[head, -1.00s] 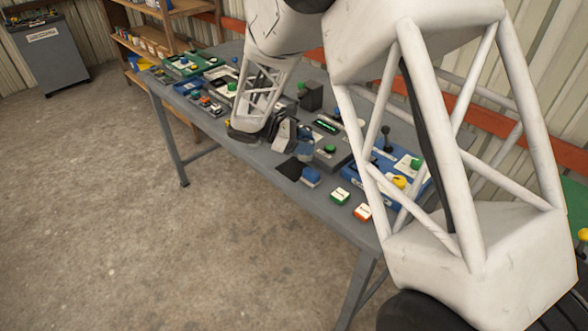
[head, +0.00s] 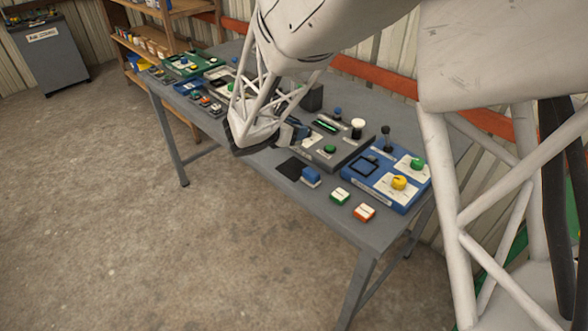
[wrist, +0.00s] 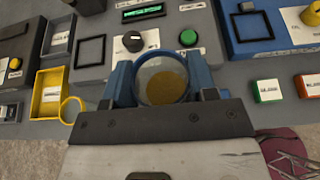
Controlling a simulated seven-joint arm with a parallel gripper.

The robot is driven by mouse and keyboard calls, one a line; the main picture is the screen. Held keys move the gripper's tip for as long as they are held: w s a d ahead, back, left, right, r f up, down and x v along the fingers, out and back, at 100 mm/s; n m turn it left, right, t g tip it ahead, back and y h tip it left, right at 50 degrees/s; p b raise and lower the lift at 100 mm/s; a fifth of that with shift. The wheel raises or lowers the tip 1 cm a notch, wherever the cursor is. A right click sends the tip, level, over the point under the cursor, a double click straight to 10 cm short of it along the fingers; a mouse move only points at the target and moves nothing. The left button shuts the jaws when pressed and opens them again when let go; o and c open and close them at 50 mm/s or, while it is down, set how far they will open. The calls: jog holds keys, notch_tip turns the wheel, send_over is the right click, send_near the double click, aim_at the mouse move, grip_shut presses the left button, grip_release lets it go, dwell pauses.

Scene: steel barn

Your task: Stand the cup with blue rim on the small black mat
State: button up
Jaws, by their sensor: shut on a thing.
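In the wrist view, my gripper (wrist: 163,85) is shut on a round cup (wrist: 165,66) held between its two blue fingers. In the head view, my gripper (head: 298,131) is over the workbench, behind and slightly right of the small black mat, and the cup cannot be made out there. The small black mat (head: 291,168) lies flat and bare near the bench's front edge. I cannot make out the mat in the wrist view.
A blue block (head: 311,177) sits close to the mat's right side. Green (head: 340,196) and orange (head: 364,212) blocks stand further right. A grey panel with a green button (head: 330,149) and a blue panel (head: 377,182) lie behind. A yellow tray (wrist: 48,95) is left of my gripper.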

jog(key=shift+f, duration=0.1)
jog(key=shift+f, duration=3)
jog(key=shift+f, duration=1.9)
jog(key=shift+f, duration=0.15)
jog(key=o, duration=0.6)
jog(key=shift+o, duration=0.2)
jog(key=v, duration=1.2)
